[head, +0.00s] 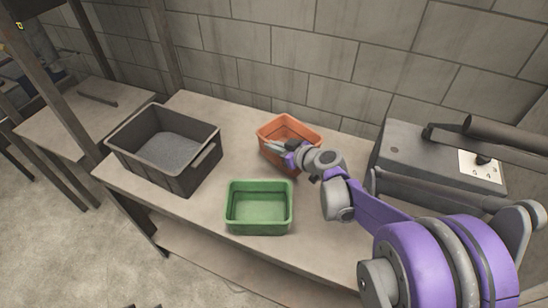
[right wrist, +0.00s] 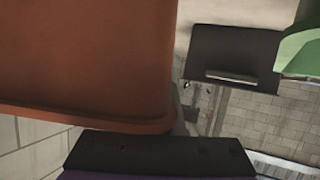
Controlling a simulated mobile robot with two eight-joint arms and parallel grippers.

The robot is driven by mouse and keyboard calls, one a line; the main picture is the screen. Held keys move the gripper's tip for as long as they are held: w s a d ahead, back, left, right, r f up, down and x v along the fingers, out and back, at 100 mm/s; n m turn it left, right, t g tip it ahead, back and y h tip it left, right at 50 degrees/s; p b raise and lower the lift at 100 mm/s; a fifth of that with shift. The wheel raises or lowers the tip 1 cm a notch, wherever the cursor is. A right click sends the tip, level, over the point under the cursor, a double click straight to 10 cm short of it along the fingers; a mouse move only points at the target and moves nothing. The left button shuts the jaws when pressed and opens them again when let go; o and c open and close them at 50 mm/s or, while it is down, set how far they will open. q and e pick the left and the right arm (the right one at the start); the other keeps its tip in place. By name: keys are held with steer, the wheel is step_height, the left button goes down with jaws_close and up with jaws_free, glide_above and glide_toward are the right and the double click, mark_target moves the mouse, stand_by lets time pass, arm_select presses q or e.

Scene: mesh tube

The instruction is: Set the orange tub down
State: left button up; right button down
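The orange tub (head: 288,128) is at the back of the table, right of the dark grey bin. My right gripper (head: 277,147) comes in from the right and is at the tub's near right rim, with a grey finger over the inside of the tub. It looks shut on that rim; the other finger is hidden. In the right wrist view the tub (right wrist: 85,60) fills the left side, with its rim close to the dark gripper body. I cannot tell whether the tub's base touches the table. My left gripper is not in view.
A green tub (head: 259,222) stands at the table's front edge, just in front of the orange tub. A dark grey bin (head: 183,178) stands on the left. A grey machine (head: 405,150) is on the right. The bare tabletop (head: 225,165) shows between bin and tubs.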

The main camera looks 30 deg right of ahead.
steer(key=shift+f+b, duration=0.35)
steer(key=shift+f, duration=1.85)
steer(key=c, duration=1)
jaws_free()
steer(key=shift+c, duration=0.2)
steer(key=p+v, duration=0.1)
steer(key=v, duration=1.1)
steer(key=shift+a, duration=0.1)
